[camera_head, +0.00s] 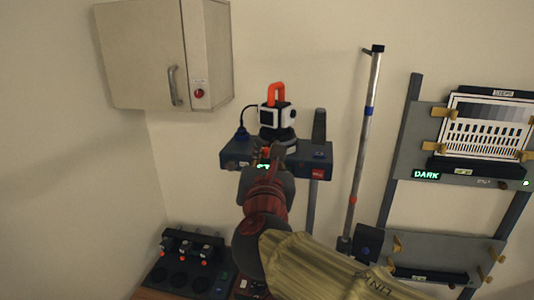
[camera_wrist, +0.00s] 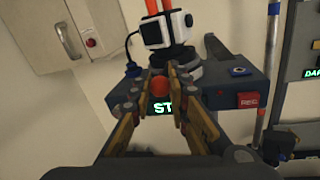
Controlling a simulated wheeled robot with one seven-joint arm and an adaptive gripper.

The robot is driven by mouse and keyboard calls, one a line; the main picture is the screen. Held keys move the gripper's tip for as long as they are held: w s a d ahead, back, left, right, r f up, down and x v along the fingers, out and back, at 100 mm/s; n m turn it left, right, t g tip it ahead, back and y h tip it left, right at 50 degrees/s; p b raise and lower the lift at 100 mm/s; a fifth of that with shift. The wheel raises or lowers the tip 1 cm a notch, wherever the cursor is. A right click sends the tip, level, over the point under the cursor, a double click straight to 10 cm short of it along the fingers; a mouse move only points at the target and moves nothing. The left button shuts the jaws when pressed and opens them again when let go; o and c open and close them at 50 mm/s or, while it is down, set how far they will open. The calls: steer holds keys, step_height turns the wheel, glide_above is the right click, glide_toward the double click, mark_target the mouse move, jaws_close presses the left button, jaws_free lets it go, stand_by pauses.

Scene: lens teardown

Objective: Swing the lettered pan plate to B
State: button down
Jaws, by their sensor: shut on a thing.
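The pan plate is the dark round base (camera_head: 278,135) under a small white-and-black camera (camera_head: 277,115) with an orange handle. No letters on it can be read. My gripper (camera_wrist: 160,82) is shut on this knob, a finger on each side, just in front of the base. In the head view my gripper (camera_head: 264,157) reaches the front of the grey pan unit, and my own arm hides part of it.
The grey pan unit (camera_head: 235,157) has a red REC button (camera_wrist: 248,100) and a partly hidden green display (camera_wrist: 162,107). A tall pole (camera_head: 364,140) and a rack with a chart and DARK display (camera_head: 426,174) stand right. A wall cabinet (camera_head: 150,55) hangs upper left.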

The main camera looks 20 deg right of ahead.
steer(key=c, duration=1.7)
jaws_free()
steer(key=v, duration=1.2)
